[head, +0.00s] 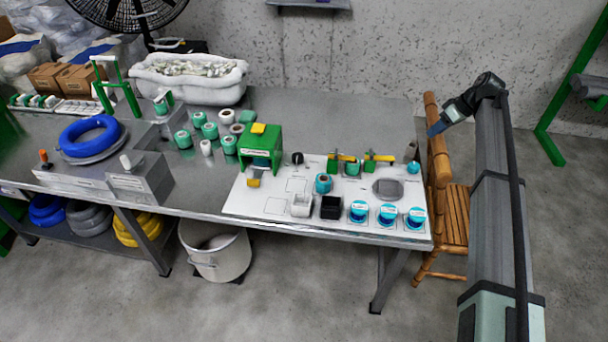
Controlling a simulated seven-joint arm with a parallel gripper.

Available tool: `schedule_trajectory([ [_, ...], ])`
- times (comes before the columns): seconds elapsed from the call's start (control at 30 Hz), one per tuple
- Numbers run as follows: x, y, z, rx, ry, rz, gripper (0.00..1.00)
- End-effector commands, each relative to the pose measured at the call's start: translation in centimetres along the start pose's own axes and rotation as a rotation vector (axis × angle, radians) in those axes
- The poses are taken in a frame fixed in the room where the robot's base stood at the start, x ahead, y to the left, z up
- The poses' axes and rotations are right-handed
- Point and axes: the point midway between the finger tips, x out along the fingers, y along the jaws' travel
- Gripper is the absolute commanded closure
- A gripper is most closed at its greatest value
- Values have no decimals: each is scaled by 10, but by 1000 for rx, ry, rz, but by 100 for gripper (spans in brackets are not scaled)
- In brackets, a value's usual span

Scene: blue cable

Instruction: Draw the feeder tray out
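A green box-shaped feeder (262,143) with a yellow block on top stands on the left part of the white board (270,208). A small yellow piece (253,183) lies low at its front; it may be the feeder tray's handle, but the tray is too small and shaded to make out. My gripper (436,129) is raised at the right, near the table's right end by the chair back, well apart from the feeder.
Between my gripper and the feeder, the board carries yellow-handled green clamps (377,159), a teal spool (323,183), a grey disc (387,188), white and black cups, and blue-lidded jars (386,214). Several green-and-white spools stand left of the feeder. A bamboo chair (451,205) is at the right end.

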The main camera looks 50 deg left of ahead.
Motion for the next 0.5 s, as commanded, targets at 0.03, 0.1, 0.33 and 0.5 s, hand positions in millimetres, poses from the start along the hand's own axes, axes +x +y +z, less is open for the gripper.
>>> schedule_trajectory([
  [0.03,14,-19,-20,-35,-22,-7,62],
  [0.1,32,-42,-41,-77,-52,-14,62],
  [0.33,87,-124,-105,-216,-152,-30,62],
  [0.5,125,-190,-145,-323,-222,-36,62],
])
